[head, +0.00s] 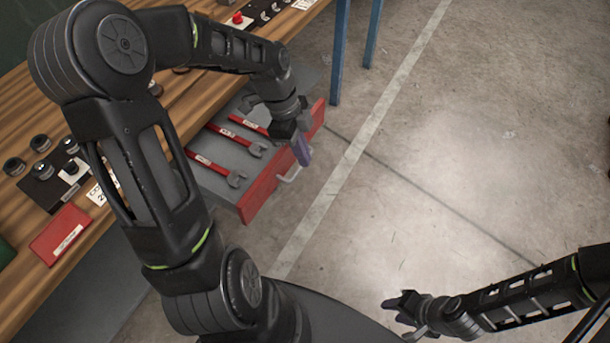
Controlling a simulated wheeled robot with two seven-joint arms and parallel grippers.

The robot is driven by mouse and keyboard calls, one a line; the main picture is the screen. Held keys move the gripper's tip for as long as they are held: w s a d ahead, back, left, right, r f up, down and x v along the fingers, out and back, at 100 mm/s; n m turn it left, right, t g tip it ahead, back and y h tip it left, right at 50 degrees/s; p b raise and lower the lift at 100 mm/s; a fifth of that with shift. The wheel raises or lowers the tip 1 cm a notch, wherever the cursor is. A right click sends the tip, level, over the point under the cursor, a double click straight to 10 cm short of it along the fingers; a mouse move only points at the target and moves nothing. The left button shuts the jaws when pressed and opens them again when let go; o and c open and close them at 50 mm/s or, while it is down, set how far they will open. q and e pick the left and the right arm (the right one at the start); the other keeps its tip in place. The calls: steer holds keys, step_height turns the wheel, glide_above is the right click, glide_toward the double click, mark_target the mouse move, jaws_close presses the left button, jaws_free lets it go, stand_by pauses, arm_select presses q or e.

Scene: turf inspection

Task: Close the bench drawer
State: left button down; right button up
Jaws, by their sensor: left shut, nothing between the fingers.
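The bench drawer (256,199) has a red front and is pulled out from under the wooden bench (217,95). Red wrenches (222,167) lie inside it on a grey bottom. A light handle (290,173) shows on the drawer's front. My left gripper (303,153) is shut, with nothing visible in it, at the drawer's front edge near the handle. I cannot tell whether it touches the drawer. My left arm hides part of the bench and drawer. My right gripper (399,306) is low at the right, over the floor and far from the drawer; its fingers are too small to read.
On the bench top are a red box (61,234), black round parts (40,143), a dark control panel and a red button (237,18). Blue bench legs (340,50) stand beyond the drawer. The concrete floor (440,150) to the right is clear.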

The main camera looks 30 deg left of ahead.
mark_target(298, 173)
arm_select(q)
steer(key=shift+w+a+m, duration=0.1)
steer(key=shift+w+m, duration=0.05)
steer(key=shift+m, duration=1.05)
steer(key=shift+f, duration=0.1)
steer(key=x, duration=1)
steer(key=shift+a+r+p, duration=0.25)
steer(key=shift+a+p, duration=0.25)
steer(key=shift+a, duration=0.5)
steer(key=shift+a+r+p, duration=0.2)
steer(key=shift+a+p, duration=0.3)
steer(key=shift+a, duration=0.55)
steer(key=shift+a, duration=0.15)
